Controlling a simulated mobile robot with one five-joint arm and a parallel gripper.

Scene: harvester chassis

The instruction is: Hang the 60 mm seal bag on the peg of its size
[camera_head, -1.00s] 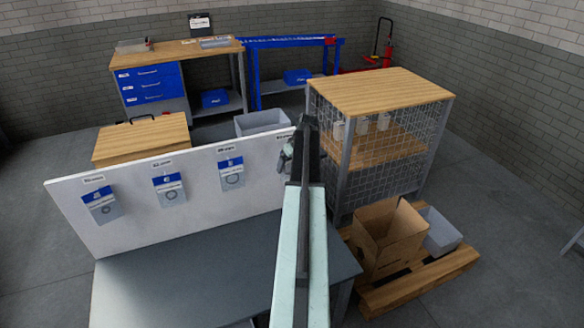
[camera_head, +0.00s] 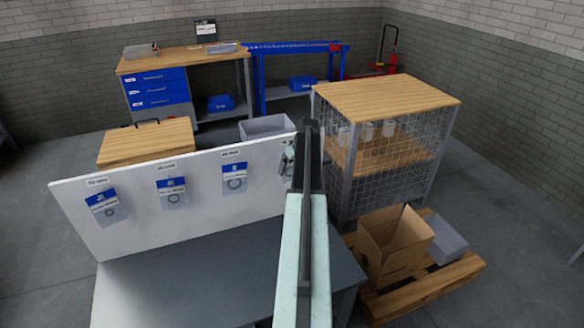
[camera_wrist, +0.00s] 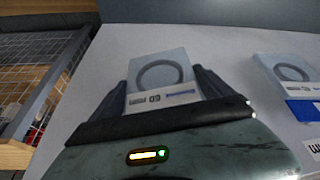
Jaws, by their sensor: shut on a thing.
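My gripper (camera_wrist: 160,88) is shut on a clear bag (camera_wrist: 166,62) with a dark ring inside and a white label. The label digits look like 60, upside down in the wrist view. The pale board (camera_head: 120,238) lies behind the bag. In the head view my arm covers the board's right end, and my gripper (camera_head: 289,160) shows only in part there. I cannot see a peg at the held bag or tell whether the bag touches the board. Three blue-topped seal bags hang on the board: left (camera_head: 104,206), middle (camera_head: 172,193) and right (camera_head: 234,179).
A grey bench top (camera_head: 190,275) lies below the board. A mesh cage with a wooden top (camera_head: 385,92) stands right of my arm. An open carton (camera_head: 392,250) and a grey bin (camera_head: 446,242) sit on a pallet. Grey floor is open at far right.

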